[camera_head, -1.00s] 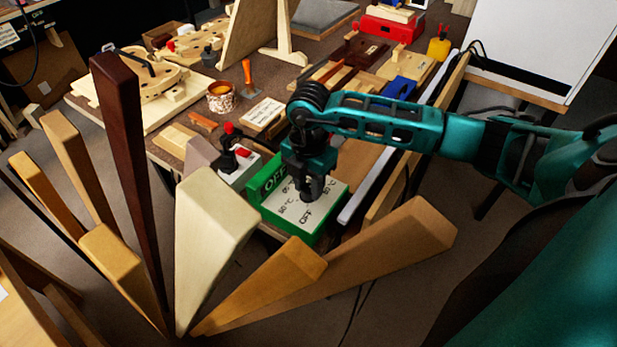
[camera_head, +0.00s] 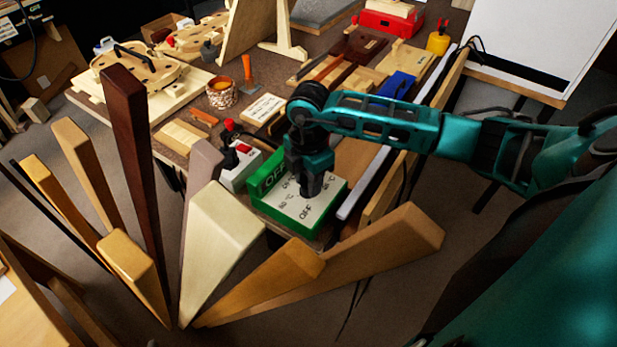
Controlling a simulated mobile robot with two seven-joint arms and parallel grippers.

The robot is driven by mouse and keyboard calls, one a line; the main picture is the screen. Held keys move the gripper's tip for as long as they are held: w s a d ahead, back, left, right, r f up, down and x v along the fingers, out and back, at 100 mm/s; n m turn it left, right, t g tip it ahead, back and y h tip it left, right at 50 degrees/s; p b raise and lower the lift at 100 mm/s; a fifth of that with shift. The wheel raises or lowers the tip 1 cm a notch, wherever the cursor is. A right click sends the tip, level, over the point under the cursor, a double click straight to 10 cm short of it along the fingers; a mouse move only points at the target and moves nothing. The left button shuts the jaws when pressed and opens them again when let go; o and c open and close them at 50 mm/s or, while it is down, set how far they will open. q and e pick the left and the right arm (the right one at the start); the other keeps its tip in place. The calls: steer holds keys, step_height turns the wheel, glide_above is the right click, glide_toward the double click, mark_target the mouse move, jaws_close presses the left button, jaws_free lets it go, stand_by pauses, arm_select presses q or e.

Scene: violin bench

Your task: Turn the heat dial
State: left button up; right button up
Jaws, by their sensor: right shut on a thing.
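The heat control is a green box (camera_head: 320,232) with a white top plate (camera_head: 285,206) on the near edge of the bench. The plate carries black OFF and temperature markings. An upright green sign reading OFF stands at its back left and is partly covered by my arm. My right gripper (camera_head: 311,193) points down at the middle of the plate, shut on the heat dial. The dial itself is hidden by the fingers, so its pointer position cannot be told. My left gripper is not in view.
A grey box with a red-and-black switch (camera_head: 240,168) stands just left of the control. Several wooden bars, one cream-coloured (camera_head: 222,240), rise in front. A long pale metal strip (camera_head: 365,185) lies to the right. A brush pot (camera_head: 221,95) and wood parts crowd the bench behind.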

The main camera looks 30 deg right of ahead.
steer(key=o, duration=1)
steer(key=shift+o, duration=0.2)
step_height(320, 180, up, 13)
steer(key=shift+p, duration=0.3)
